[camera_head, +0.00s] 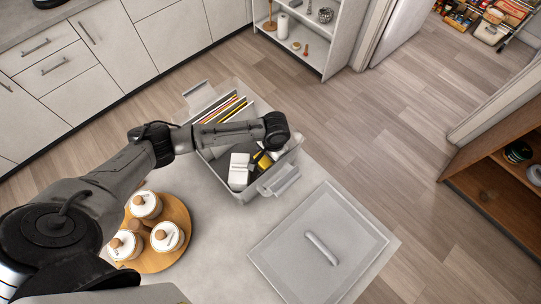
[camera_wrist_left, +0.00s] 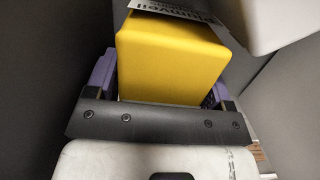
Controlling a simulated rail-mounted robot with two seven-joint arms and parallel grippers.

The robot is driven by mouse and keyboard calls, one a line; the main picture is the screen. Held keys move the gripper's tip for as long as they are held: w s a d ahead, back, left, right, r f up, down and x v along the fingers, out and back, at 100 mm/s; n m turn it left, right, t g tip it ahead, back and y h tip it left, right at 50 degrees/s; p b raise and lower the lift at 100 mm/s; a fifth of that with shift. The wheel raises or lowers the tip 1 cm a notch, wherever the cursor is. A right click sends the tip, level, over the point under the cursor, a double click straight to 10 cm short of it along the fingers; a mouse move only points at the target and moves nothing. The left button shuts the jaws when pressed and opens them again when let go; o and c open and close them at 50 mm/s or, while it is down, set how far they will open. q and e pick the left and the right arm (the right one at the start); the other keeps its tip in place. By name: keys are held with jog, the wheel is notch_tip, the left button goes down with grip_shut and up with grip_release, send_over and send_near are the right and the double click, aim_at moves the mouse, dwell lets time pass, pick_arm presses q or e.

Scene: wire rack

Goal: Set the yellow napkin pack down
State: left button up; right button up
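The yellow napkin pack (camera_head: 264,161) is inside a grey open bin (camera_head: 244,198) on the table, partly hidden under my left wrist. In the left wrist view the yellow pack (camera_wrist_left: 172,58) fills the space between the purple fingers of my left gripper (camera_wrist_left: 163,88), which is shut on it. A label with black print lies on its far end. Grey bin walls rise close on both sides. Whether the pack touches the bin floor cannot be told. My right gripper is not in view.
White packs (camera_head: 239,170) lie beside the yellow pack in the bin, with upright folders (camera_head: 222,108) at its far end. A grey lid with a handle (camera_head: 345,225) lies on the table at right. A round wooden tray (camera_head: 180,212) with white jars stands at left.

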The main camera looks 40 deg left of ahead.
pick_arm(q)
jog(key=shift+o, duration=0.2)
jog(key=r, duration=0.4)
jog(key=w+r, duration=0.1)
jog(key=r, duration=0.7)
jog(key=shift+w+d+r, duration=0.1)
jog(key=shift+w+r, duration=0.05)
jog(key=shift+w, duration=0.05)
jog(key=shift+p, duration=0.3)
